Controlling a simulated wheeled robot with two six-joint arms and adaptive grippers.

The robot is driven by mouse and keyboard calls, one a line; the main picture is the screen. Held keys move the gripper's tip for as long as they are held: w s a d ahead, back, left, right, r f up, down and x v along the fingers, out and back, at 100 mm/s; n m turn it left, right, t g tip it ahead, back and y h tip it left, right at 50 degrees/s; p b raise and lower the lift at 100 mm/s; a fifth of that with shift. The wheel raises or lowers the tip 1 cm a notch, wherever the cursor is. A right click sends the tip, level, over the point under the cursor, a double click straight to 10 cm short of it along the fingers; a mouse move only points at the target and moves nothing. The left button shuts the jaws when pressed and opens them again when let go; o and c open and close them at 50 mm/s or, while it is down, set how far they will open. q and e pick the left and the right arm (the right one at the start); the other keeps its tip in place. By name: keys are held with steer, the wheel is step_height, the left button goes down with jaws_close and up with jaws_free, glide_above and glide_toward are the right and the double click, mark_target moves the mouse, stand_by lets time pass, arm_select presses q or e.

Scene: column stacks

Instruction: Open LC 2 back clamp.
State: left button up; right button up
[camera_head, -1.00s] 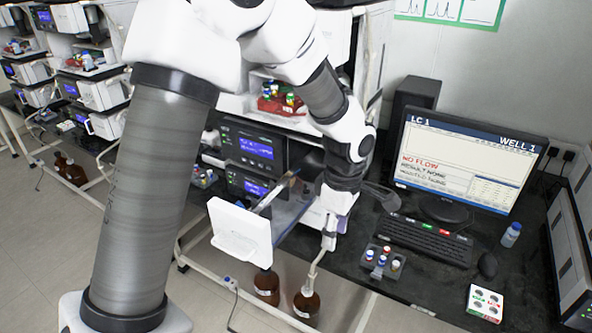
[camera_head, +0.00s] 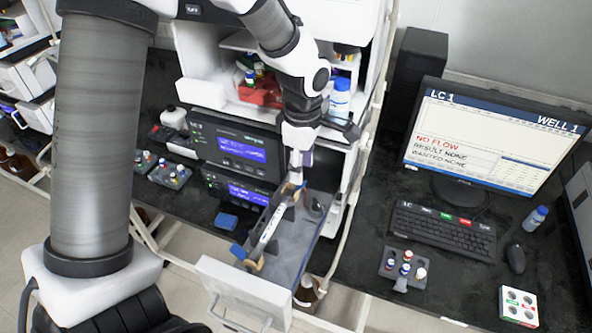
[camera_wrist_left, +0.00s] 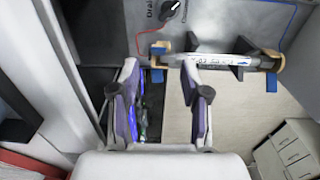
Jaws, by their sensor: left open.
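An open drawer with a white front (camera_head: 245,290) holds a slim column (camera_head: 272,222) in two tan clamps. The back clamp (camera_head: 297,187) is at the column's far end, by the instrument stack; the front clamp (camera_head: 256,263) is near the drawer front. My left gripper (camera_head: 301,165) hangs over the back end, fingers pointing down, partly hiding the clamp. In the left wrist view the open fingers (camera_wrist_left: 160,85) stand apart and empty, on either side of the tan clamp (camera_wrist_left: 160,47) with its blue part below. The column (camera_wrist_left: 222,65) runs right to the other clamp (camera_wrist_left: 276,60). Contact cannot be told.
The stack with lit screens (camera_head: 238,150) stands behind the drawer. A bottle (camera_head: 340,98) and red tray (camera_head: 260,92) sit on the shelf above. To the right are a monitor (camera_head: 490,140), keyboard (camera_head: 443,233) and vial rack (camera_head: 402,270). A knob (camera_wrist_left: 170,8) shows in the wrist view.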

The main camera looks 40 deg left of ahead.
mark_target(304, 185)
arm_select(q)
steer(key=f, duration=0.1)
steer(key=d+f, duration=0.1)
steer(key=f, duration=0.1)
steer(key=shift+s+p, duration=0.1)
steer(key=shift+p, duration=0.2)
steer(key=f, duration=0.1)
steer(key=a+f, duration=0.1)
steer(key=shift+w+a+f, duration=0.1)
steer(key=shift+w+f, duration=0.2)
steer(key=shift+w, duration=0.1)
steer(key=shift+a+f, duration=0.1)
steer(key=shift+a, duration=0.05)
steer(key=shift+s+d+r, duration=0.2)
steer(key=shift+s+d, duration=0.05)
steer(key=shift+d, duration=0.05)
steer(key=shift+c, duration=1)
steer(key=shift+d+r, duration=0.1)
steer(key=shift+d, duration=0.1)
steer(key=c, duration=0.5)
jaws_close()
